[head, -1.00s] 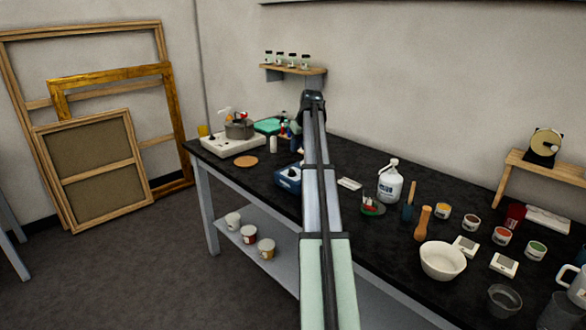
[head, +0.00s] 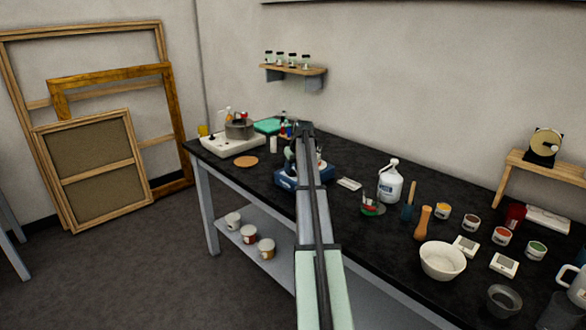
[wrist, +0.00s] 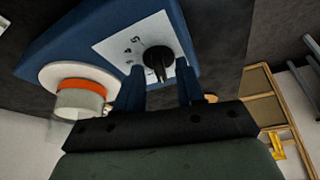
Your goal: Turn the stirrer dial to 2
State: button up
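The blue stirrer (head: 288,183) stands on the black bench, partly hidden behind my arm in the head view. In the wrist view its blue body (wrist: 60,35) has a white panel (wrist: 115,45) with small dark marks, too small to read surely. The black dial (wrist: 158,58) sits on that panel, with a ridge across it. My gripper (wrist: 160,70) is open, its two fingers on either side of the dial's near part. I cannot tell whether they touch it. Its fingertips are unclear in the head view.
A glass vessel with an orange band (wrist: 85,95) stands on the stirrer's round white plate beside the panel. On the bench are a white bottle (head: 390,183), a small white block (head: 349,184), a cork disc (head: 246,161) and a white hotplate-like device (head: 230,145).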

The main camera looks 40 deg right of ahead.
grip_shut()
dwell(0.4)
jog(key=shift+m, duration=0.3)
jog(key=m+h, duration=0.1)
jog(key=m, duration=0.1)
jog(key=m+g+h, duration=0.1)
jog(key=m, duration=0.2)
jog(key=shift+w+a, duration=0.15)
jog(key=m+g, duration=0.1)
jog(key=m, duration=0.2)
jog(key=m+h, duration=0.1)
jog(key=m, duration=0.2)
jog(key=shift+w+a+g, duration=0.1)
jog(key=shift+w+g, duration=0.05)
jog(key=shift+g, duration=0.25)
dwell(0.3)
grip_release()
